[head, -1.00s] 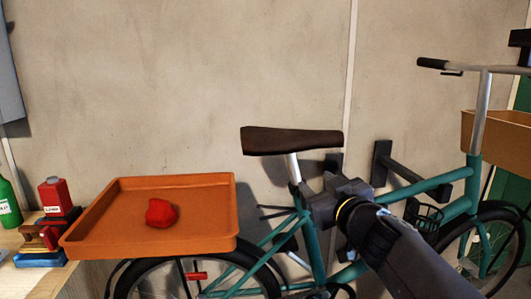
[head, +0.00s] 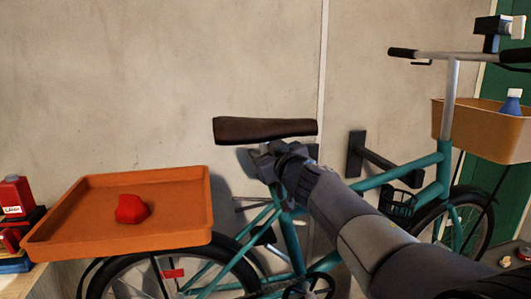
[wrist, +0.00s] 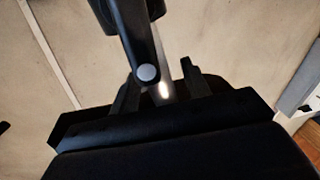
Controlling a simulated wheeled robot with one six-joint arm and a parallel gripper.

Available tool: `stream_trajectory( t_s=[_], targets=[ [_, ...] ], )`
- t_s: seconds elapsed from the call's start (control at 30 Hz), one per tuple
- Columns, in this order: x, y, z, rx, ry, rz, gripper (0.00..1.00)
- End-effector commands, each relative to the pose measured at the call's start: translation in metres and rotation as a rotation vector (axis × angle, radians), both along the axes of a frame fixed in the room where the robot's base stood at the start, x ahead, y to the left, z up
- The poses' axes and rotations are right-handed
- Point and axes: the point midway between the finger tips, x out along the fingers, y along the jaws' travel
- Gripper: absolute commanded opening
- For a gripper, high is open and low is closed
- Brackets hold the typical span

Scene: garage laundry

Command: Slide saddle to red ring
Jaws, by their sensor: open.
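The dark brown saddle (head: 265,129) tops the teal bicycle (head: 295,240) in the head view. In the wrist view, a dark part of it (wrist: 125,15) shows at the top. My gripper (head: 265,154) is just below the saddle, at the seat post. In the wrist view, my gripper (wrist: 160,78) is open, with one finger on each side of the silver post (wrist: 167,85). A round grey bolt head (wrist: 146,73) shows beside the post. Whether the fingers touch the post I cannot tell. No red ring is visible; my gripper hides most of the post.
An orange tray (head: 195,235) holding a red lump (head: 131,209) sits over the rear wheel. A tan front basket (head: 450,120) holds a blue bottle (head: 511,103). A dark wall bracket (head: 357,153) stands behind the frame. Red containers are at far left.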

Motion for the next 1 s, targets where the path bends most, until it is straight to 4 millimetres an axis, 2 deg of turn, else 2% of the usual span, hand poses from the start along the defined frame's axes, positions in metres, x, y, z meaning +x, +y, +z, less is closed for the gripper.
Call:
stream_trajectory(
  t_s=[0.3, 0.83, 1.0],
  targets=[
    [0.0013, 0.0007, 0.0003, 0.000, 0.000, 0.000, 0.44],
    [0.0012, 0.0005, 0.0001, 0.000, 0.000, -0.001, 0.01],
    [0.0012, 0.0005, 0.0001, 0.000, 0.000, -0.001, 0.00]
  ],
)
